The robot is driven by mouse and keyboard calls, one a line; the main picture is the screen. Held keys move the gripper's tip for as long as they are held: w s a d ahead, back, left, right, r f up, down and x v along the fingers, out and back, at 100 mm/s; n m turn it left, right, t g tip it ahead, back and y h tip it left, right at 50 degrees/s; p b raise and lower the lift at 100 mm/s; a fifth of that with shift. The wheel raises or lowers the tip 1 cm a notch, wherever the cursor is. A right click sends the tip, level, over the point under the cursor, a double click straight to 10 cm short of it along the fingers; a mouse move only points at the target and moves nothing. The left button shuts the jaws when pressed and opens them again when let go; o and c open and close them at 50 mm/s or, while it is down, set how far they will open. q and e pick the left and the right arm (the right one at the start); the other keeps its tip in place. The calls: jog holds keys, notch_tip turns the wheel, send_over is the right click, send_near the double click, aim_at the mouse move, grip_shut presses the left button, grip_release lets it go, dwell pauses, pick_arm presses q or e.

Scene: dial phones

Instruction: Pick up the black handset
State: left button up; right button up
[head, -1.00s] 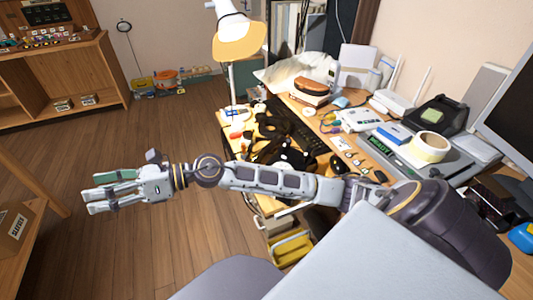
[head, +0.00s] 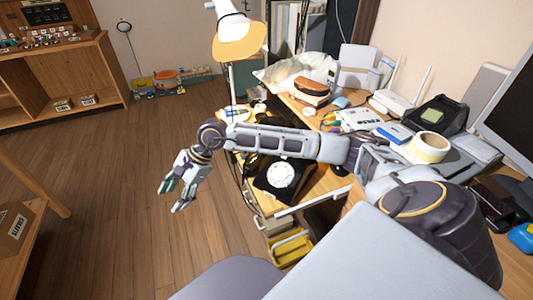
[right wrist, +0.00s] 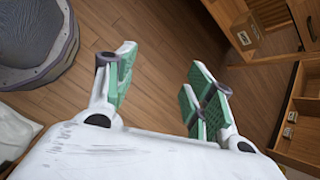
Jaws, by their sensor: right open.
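A black dial phone (head: 283,175) with a round white dial sits on the near left part of the desk, just below my right forearm in the head view. The forearm covers part of the area behind it, and I cannot clearly make out the black handset. My right gripper (head: 172,197) is open and empty, beyond the desk's left edge over the floor, with its fingers pointing down and left. In the right wrist view its green-padded fingers (right wrist: 160,82) are spread apart with only floor between them. My left gripper is not in view.
A white lamp (head: 238,38) stands at the desk's far left. Books, a white router (head: 397,104), a tape roll (head: 431,147) and a monitor (head: 510,112) crowd the right side. A yellow bin (head: 290,248) is below the desk.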

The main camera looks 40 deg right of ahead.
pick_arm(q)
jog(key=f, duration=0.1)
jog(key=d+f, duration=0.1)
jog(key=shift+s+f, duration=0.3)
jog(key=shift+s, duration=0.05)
pick_arm(e)
jog(key=w+d+r+h, duration=0.1)
jog(key=d+h, duration=0.5)
jog(key=d, duration=1)
jog(key=w+d+r+h, duration=0.2)
jog(key=d+h, duration=0.4)
jog(key=d, duration=1.1)
jog(key=shift+r+g, duration=0.4)
jog(key=shift+r, duration=0.25)
jog(key=shift+d+f, duration=0.15)
jog(key=b+x, duration=0.1)
jog(key=x, duration=0.6)
jog(key=shift+d+f+b, duration=0.2)
jog(key=shift+b, duration=0.2)
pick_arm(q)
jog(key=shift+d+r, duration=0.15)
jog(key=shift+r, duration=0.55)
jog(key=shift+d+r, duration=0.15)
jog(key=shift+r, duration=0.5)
pick_arm(e)
jog(key=shift+d+f, duration=0.15)
jog(key=shift+f, duration=0.2)
